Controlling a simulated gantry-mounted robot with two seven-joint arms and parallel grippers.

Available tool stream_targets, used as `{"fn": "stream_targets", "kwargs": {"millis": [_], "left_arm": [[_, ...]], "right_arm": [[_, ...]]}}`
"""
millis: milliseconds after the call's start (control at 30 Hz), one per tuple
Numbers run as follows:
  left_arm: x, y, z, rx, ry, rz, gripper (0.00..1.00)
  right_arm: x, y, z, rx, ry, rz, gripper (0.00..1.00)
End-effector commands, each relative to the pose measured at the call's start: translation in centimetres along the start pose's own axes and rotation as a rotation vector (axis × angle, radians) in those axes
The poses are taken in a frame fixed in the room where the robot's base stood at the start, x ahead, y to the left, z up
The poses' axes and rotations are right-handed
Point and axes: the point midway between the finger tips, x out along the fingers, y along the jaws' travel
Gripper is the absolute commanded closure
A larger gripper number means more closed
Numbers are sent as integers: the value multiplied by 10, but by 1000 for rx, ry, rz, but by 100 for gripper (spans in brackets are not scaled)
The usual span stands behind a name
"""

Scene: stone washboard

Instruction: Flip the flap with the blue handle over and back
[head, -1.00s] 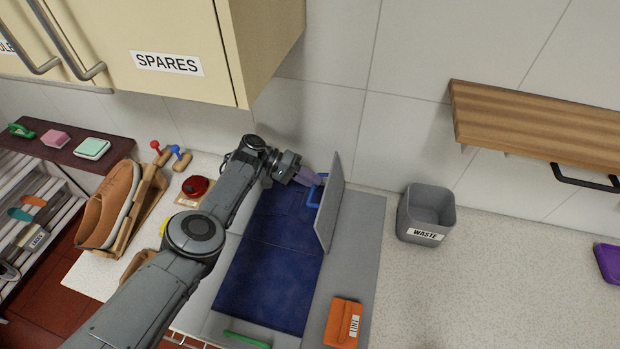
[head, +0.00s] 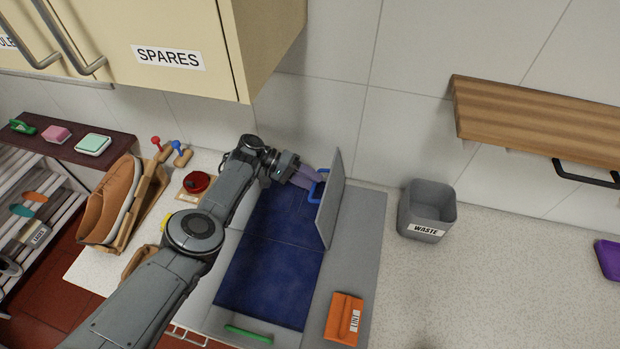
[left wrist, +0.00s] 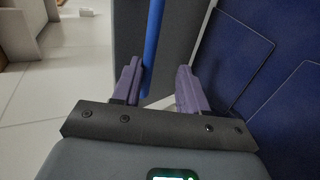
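The grey flap (head: 331,203) stands nearly upright on its edge, at the right side of the dark blue panel (head: 268,275). Its blue handle (head: 316,189) is on the left face. My left gripper (head: 314,178) is at that handle, with its purple fingers reaching it from the left. In the left wrist view, the fingers (left wrist: 158,85) are apart. The blue handle bar (left wrist: 153,40) passes beside the inner side of the left finger, with a gap to the right finger. The grey flap (left wrist: 184,35) is behind the bar. My right gripper is not in view.
An orange block (head: 343,318) lies on the grey border near the front. A green handle (head: 249,335) is at the near edge. A grey waste bin (head: 427,211) stands to the right. The spares cabinet (head: 165,45) hangs above left. The right countertop is mostly clear.

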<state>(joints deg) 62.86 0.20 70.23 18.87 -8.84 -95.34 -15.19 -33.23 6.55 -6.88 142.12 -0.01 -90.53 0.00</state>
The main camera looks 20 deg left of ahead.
Motion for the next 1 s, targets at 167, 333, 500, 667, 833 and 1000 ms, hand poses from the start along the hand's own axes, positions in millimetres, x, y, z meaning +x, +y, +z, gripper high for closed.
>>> {"fn": "stream_targets", "kwargs": {"millis": [167, 333, 500, 667, 833, 1000], "left_arm": [[-25, -1, -1, -3, 7, -4, 62], [-54, -1, -2, -2, 8, -3, 62], [-80, 0, -2, 0, 7, -2, 62], [-97, -1, -2, 0, 5, -2, 62], [-106, 0, -2, 1, 4, -1, 62], [-107, 1, -2, 1, 4, -1, 62]], "right_arm": [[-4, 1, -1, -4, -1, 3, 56], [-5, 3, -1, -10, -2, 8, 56], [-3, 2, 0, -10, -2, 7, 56], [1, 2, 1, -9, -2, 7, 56], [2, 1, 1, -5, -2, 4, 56], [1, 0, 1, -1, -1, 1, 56]]}}
